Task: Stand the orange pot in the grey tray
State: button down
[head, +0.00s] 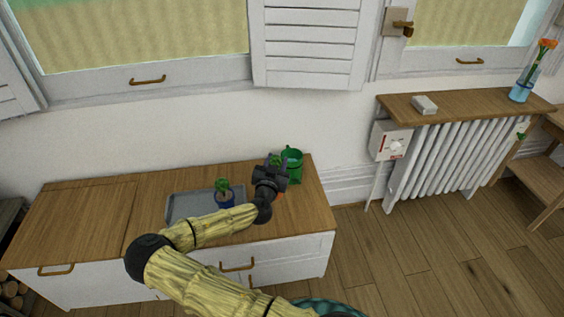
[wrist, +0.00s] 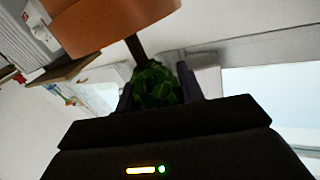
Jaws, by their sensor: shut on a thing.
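The orange pot (wrist: 115,22) fills the top of the wrist view, with a brown stem and green leaves (wrist: 155,85) between my fingers. In the head view only a sliver of its orange (head: 281,196) shows below my gripper (head: 277,161), which hides the rest. My gripper is shut on the plant of this pot, over the right part of the cabinet top. I cannot tell whether the pot touches the wood. The grey tray (head: 180,208) lies left of my gripper, partly hidden by my arm.
A green can (head: 293,163) stands just behind my gripper, near the wall. The wooden cabinet top (head: 90,215) is clear at left. A radiator shelf (head: 460,104) is farther right.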

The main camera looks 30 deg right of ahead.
jog(key=shift+a+f+y, duration=0.15)
jog(key=shift+a+y, duration=0.15)
jog(key=shift+a, duration=0.15)
jog(key=s+a+n+t+y, duration=0.1)
jog(key=s+a+n+y, duration=0.1)
jog(key=a, duration=0.5)
jog(key=s+a+f+n+t+y, duration=0.1)
jog(key=s+a+n+t+y, duration=0.1)
jog(key=a, duration=0.6)
jog(key=shift+s+f+y, duration=0.3)
jog(key=shift+s+y, duration=0.5)
jog(key=shift+s, duration=0.55)
